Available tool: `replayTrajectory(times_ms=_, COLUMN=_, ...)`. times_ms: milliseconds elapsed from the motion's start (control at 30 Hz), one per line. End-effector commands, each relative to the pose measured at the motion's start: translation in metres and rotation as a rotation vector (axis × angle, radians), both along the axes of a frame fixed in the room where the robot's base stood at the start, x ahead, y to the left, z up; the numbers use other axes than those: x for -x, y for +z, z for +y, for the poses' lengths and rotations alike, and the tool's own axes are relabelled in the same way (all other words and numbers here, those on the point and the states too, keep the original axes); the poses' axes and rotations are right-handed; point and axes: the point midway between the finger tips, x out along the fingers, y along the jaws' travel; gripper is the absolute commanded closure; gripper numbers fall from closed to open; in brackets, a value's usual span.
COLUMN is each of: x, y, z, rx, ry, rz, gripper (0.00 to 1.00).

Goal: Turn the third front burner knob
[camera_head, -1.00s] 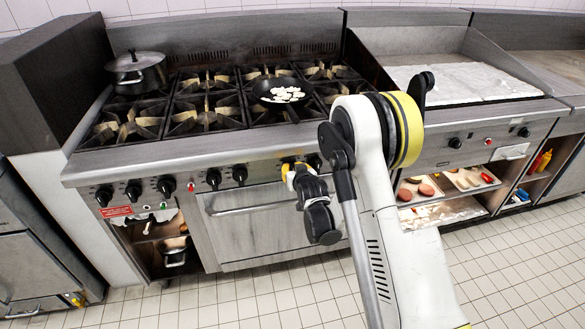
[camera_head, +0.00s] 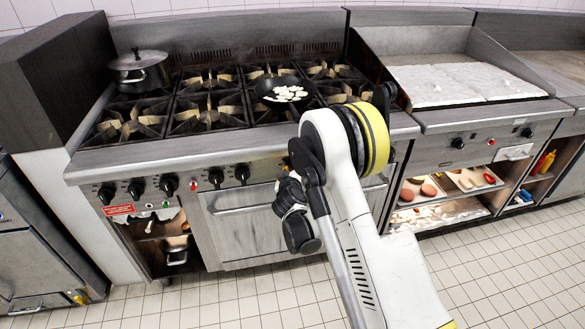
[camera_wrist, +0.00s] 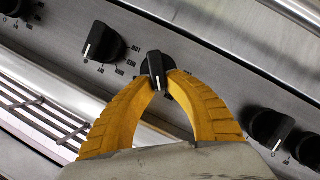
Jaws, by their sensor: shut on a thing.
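In the wrist view, my gripper (camera_wrist: 158,84) has its two yellow fingers closed around a black burner knob (camera_wrist: 157,66). The fingertips touch the knob's sides, and its white mark points roughly downward in the picture. Another black knob (camera_wrist: 100,42) stands up and to the left, with its white mark tilted. More black knobs (camera_wrist: 272,128) stand at the lower right. In the head view, my gripper's dark body (camera_head: 292,205) is in front of the range's knob panel. Its fingertips and the held knob are hidden there. Free front knobs (camera_head: 241,173) show to its left.
A black pan (camera_head: 284,90) with pale pieces and a lidded pot (camera_head: 140,71) sit on the burners. A griddle (camera_head: 465,82) stands to the right. The tiled floor (camera_head: 170,305) in front is clear.

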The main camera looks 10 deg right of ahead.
Motion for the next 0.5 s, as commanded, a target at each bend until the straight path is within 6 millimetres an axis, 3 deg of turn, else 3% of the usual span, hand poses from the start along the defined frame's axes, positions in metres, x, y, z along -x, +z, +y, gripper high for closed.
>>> replayTrajectory(times_ms=500, x=-0.0005, y=-0.0019, z=0.0018, rx=0.149, ry=0.000, rz=0.000, gripper=1.00)
